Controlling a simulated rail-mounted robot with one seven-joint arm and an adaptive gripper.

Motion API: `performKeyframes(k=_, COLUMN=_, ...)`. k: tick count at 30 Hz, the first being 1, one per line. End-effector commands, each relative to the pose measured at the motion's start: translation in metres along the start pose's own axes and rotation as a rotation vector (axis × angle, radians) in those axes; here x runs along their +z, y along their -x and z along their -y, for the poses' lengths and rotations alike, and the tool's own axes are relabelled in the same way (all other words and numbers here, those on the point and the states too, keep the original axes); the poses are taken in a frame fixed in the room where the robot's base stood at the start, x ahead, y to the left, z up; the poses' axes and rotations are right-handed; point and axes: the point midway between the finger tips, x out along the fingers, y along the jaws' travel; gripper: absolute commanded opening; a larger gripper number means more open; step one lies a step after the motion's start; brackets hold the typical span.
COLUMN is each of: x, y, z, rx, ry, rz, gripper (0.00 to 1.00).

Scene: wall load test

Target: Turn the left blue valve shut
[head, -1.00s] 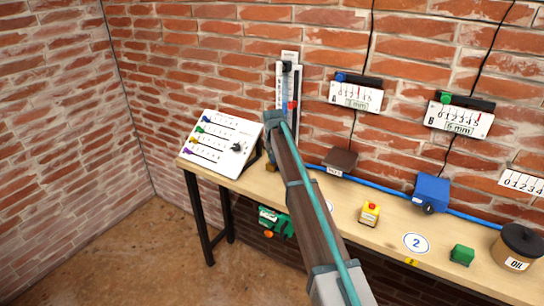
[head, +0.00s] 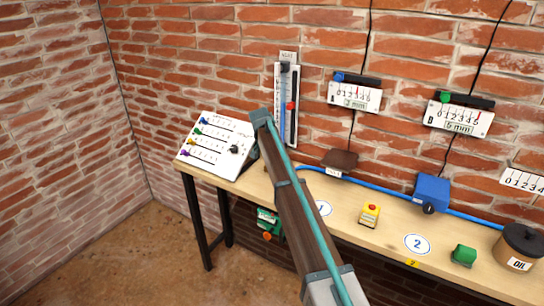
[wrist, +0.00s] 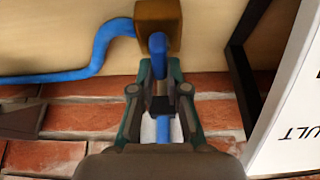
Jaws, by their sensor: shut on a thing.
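In the wrist view, my gripper (wrist: 160,72) is shut on a blue valve handle (wrist: 157,45), with a fingertip on either side of it. The handle stands in front of a brass-coloured valve body (wrist: 158,12) at the top of that view. A blue pipe (wrist: 95,52) runs into the body from the left. In the head view, my arm reaches to the back left of the bench and hides the gripper and most of the valve. The handle's exact angle cannot be told.
A white sloped panel (head: 211,130) stands close left of my arm. A tall gauge (head: 292,88) is on the brick wall behind. The bench (head: 385,240) carries a yellow button box (head: 369,215), a blue box (head: 431,190), a green block (head: 463,255) and an oil pot (head: 520,248).

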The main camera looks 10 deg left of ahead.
Motion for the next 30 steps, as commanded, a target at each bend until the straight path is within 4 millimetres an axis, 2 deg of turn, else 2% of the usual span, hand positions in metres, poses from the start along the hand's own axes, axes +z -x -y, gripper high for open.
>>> performKeyframes(k=11, x=0.000, y=0.000, z=0.000, rx=0.002, ry=-0.006, rz=0.001, gripper=0.00)
performKeyframes(k=12, x=0.000, y=0.000, z=0.000, rx=0.001, ry=-0.006, rz=0.001, gripper=0.19)
performKeyframes(k=16, x=0.000, y=0.000, z=0.000, rx=0.001, ry=-0.005, rz=0.001, gripper=0.40)
performKeyframes(k=26, x=0.000, y=0.002, z=0.000, rx=0.001, ry=-0.004, rz=0.000, gripper=0.40)
performKeyframes(k=30, x=0.000, y=0.012, z=0.000, rx=0.000, ry=-0.004, rz=0.000, gripper=0.40)
